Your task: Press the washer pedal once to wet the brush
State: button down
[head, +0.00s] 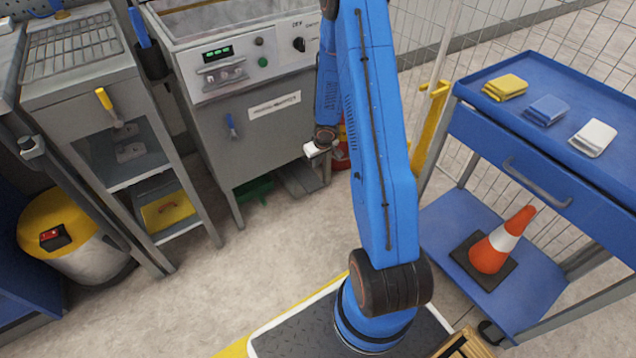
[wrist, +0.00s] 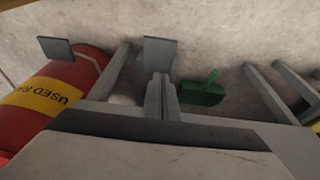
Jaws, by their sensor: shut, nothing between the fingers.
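The coater machine (head: 268,140) stands at the back in the head view, with a control panel. Low under its front right lies a flat dark grey plate (head: 298,180), which looks like the washer pedal. A green object (head: 255,190) lies left of it, and also shows in the wrist view (wrist: 203,90). My gripper (head: 318,149) hangs before the machine's right side, above the plate and apart from it. In the wrist view its two fingers (wrist: 162,92) are together and empty. I cannot tell whether a small grey plate (wrist: 160,52) there is the pedal.
A red used-rags bin (wrist: 75,82) lies close beside my gripper in the wrist view. A blue cart (head: 545,120) with cloths and a cone stands right. A steel stand (head: 80,90) and a yellow-lidded bin (head: 60,225) are left. The floor in front is clear.

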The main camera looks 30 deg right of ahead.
jog(key=shift+s+d+f, duration=0.1)
jog(key=shift+s+f, duration=0.1)
jog(key=shift+f, duration=0.3)
send_over(315, 188)
jog(key=x, duration=0.4)
jog(key=s+x, duration=0.1)
jog(key=x, duration=0.2)
jog(key=s+x, duration=0.1)
jog(key=x, duration=0.3)
jog(key=shift+s+f, duration=0.15)
jog(key=shift+f, duration=1.4)
jog(key=shift+s+f, duration=0.2)
jog(key=shift+f, duration=0.9)
jog(key=shift+s+f, duration=0.15)
jog(key=shift+f, duration=0.95)
